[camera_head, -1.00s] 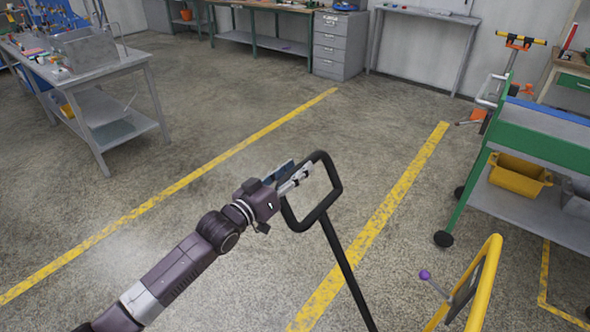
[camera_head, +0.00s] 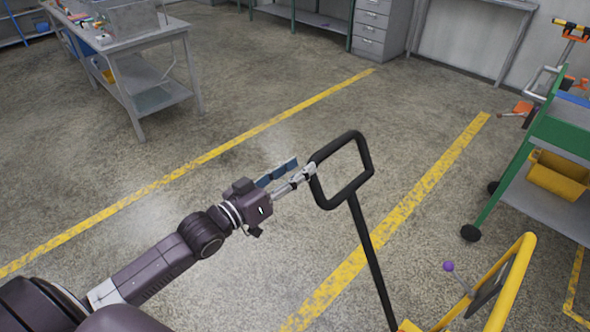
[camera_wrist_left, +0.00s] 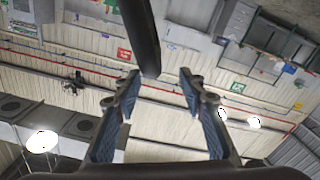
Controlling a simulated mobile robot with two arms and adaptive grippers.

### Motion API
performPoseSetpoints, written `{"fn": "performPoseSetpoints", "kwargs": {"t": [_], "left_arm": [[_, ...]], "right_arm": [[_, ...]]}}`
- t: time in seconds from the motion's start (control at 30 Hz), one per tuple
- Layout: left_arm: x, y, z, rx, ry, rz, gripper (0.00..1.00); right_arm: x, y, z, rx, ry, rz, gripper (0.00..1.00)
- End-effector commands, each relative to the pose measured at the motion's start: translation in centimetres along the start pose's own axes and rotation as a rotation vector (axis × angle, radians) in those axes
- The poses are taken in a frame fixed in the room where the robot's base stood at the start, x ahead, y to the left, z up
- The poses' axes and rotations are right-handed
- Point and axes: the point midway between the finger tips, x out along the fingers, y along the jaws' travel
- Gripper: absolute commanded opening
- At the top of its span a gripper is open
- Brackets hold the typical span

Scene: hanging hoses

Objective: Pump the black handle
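The black handle (camera_head: 361,139) is an upright loop on a long black shaft, in the middle of the head view. My left gripper (camera_head: 302,167) is at the loop's left side, its fingertips close to the bar. In the left wrist view, the two blue-padded fingers of the left gripper (camera_wrist_left: 158,80) are spread apart. A black bar of the handle (camera_wrist_left: 140,35) comes down from the top and ends between the fingertips, nearer the left one. The fingers are not closed on it. Whether they touch it cannot be told. My right gripper is not in view.
A yellow tubular frame (camera_head: 516,277) with a purple-knobbed lever (camera_head: 448,266) stands at the lower right. A green-and-grey trolley (camera_head: 525,155) is at the right. A grey workbench (camera_head: 150,38) stands at the upper left. The floor between the yellow lines is open.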

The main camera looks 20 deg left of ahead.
Motion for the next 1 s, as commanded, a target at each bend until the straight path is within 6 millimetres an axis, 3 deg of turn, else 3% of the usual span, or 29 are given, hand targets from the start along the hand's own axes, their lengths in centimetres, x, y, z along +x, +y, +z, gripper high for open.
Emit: {"fn": "performPoseSetpoints", "kwargs": {"t": [0.47,1.0], "left_arm": [[-0.6,0.0,0.0,0.000,0.000,0.000,0.37],[-4.2,0.1,-0.1,-0.001,-0.001,0.001,0.37]], "right_arm": [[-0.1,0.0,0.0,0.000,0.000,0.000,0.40],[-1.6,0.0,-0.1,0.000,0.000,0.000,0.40]]}}
